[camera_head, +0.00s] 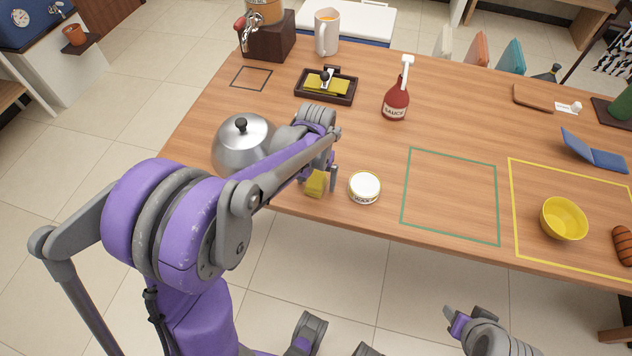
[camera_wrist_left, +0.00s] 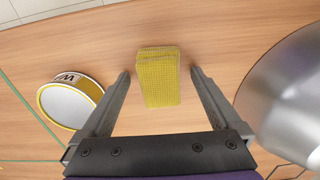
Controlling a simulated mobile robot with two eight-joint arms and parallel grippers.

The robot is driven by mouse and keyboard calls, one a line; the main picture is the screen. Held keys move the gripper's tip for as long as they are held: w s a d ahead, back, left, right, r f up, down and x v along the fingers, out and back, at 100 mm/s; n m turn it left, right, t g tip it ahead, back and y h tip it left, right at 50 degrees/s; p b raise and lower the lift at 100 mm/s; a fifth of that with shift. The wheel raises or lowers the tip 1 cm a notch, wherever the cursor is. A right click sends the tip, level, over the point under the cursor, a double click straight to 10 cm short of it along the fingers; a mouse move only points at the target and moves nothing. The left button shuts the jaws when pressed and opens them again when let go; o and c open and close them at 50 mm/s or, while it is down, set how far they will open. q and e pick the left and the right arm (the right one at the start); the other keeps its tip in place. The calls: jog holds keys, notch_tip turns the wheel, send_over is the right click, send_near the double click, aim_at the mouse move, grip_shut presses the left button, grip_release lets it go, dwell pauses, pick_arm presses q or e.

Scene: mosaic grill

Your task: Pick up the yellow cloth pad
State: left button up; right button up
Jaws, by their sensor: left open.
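The yellow cloth pad (camera_head: 316,183) is on the wooden table near its front edge, partly hidden by my left arm in the head view. In the left wrist view the pad (camera_wrist_left: 158,80) is a textured yellow block lying between the fingers. My left gripper (camera_wrist_left: 158,78) is open, with one finger on each side of the pad and a visible gap on both sides. In the head view the left gripper (camera_head: 322,178) is right over the pad. My right gripper (camera_head: 460,318) is low at the bottom right, away from the table; its jaws are unclear.
A round white-topped tin (camera_head: 365,187) stands just right of the pad; a metal dome (camera_head: 240,146) stands close on the left. A sauce bottle (camera_head: 396,100) and a dark tray (camera_head: 327,93) are farther back. The green outlined square (camera_head: 450,196) is empty; a yellow bowl (camera_head: 563,218) sits farther right.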

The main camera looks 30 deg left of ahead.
aim_at(316, 179)
pick_arm(q)
jog(key=c, duration=1.4)
jog(key=shift+r, duration=0.1)
jog(key=shift+c, duration=0.2)
notch_tip(316, 179, up, 10)
jog(key=shift+f+p, duration=0.1)
jog(key=shift+p, duration=0.5)
jog(key=o, duration=0.7)
jog(key=c, duration=0.5)
